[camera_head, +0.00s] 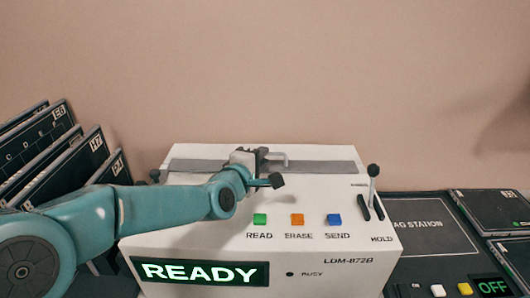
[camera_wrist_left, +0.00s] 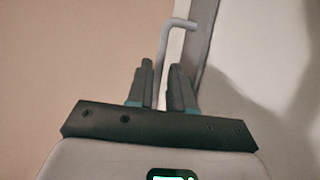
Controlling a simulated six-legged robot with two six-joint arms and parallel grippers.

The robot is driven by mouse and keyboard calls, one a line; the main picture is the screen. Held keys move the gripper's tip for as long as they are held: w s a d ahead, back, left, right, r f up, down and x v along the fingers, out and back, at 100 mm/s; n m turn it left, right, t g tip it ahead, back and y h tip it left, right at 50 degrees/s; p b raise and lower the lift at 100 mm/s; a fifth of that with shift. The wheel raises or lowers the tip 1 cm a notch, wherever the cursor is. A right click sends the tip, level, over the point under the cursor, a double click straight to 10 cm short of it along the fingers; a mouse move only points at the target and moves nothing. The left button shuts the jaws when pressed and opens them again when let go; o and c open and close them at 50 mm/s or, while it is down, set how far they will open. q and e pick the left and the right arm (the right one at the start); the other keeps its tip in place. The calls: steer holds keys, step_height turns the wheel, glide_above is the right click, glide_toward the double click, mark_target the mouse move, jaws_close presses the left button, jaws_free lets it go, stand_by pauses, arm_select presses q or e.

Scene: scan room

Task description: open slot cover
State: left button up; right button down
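The slot cover (camera_head: 330,167) is a grey strip along the top of the white machine (camera_head: 190,210), and it looks flat in place. A light grey bent handle (camera_head: 287,157) rises from it, and the handle also shows in the left wrist view (camera_wrist_left: 178,24). My left gripper (camera_head: 263,154) is at the handle's left part, just above the strip. In the left wrist view its two dark fingers (camera_wrist_left: 163,80) lie on either side of the handle's bar with little gap. I cannot tell whether they press on it. My right gripper is not in view.
A lever (camera_head: 373,180) stands on the machine's right side. Green, orange and blue buttons (camera_head: 297,220) and a READY display (camera_head: 200,272) are on the front. Dark labelled plates (camera_head: 60,150) stand at the left. A dark tag station (camera_head: 430,225) lies at the right.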

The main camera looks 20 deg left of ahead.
arm_select(q)
steer(key=shift+x, duration=1.55)
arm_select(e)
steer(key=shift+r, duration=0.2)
